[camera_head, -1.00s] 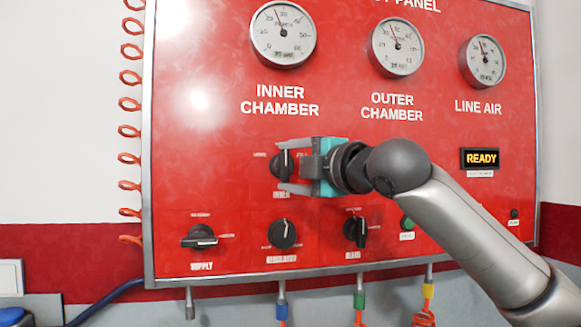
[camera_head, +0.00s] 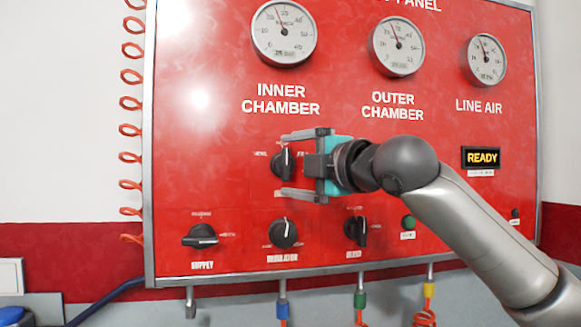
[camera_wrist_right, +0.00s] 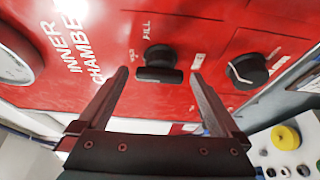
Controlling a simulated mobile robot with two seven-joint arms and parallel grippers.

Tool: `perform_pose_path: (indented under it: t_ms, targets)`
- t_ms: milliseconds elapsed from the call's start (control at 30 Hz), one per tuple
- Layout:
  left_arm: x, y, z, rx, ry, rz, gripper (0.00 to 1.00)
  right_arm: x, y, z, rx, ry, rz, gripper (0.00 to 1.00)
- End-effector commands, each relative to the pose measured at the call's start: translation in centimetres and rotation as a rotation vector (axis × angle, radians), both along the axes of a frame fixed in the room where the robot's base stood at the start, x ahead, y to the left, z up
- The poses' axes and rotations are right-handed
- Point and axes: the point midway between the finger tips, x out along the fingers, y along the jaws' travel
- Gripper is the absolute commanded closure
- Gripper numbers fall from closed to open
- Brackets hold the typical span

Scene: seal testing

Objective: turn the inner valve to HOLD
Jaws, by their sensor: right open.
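The inner valve (camera_head: 283,163) is a black knob on the red panel, below the INNER CHAMBER lettering. Its grip bar stands about upright in the head view. In the right wrist view the knob (camera_wrist_right: 159,62) has its bar lying crosswise, with FILL printed above and a small unreadable label to the left. My right gripper (camera_head: 287,166) is open, one finger above the knob and one below. In the right wrist view the two fingertips (camera_wrist_right: 158,75) stand on either side of the knob, with gaps. My left gripper is not in view.
The supply valve (camera_head: 200,236), regulator knob (camera_head: 283,233) and another black valve (camera_head: 356,231) sit in a row below. A green button (camera_head: 408,222) is to their right. Gauges (camera_head: 284,33) line the top. A lit READY display (camera_head: 482,157) is at right.

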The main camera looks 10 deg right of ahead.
Motion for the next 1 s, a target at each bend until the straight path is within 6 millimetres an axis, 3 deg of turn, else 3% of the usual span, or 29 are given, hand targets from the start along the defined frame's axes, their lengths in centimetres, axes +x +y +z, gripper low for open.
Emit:
perform_pose_path:
  t_ms: [400, 600, 800, 1000]
  targets:
    - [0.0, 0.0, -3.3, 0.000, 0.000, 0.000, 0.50, -8.5, -3.6, -0.2, -0.003, -0.007, -0.004, 0.00]
    - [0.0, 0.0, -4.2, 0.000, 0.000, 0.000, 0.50, -11.8, -4.9, -0.1, -0.002, -0.004, -0.003, 0.00]
    - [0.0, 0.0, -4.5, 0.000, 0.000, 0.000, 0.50, -13.3, -5.4, -0.1, -0.001, -0.002, 0.000, 0.00]
    - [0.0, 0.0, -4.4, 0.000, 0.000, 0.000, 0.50, -13.4, -5.5, 0.0, -0.001, -0.001, 0.000, 0.00]
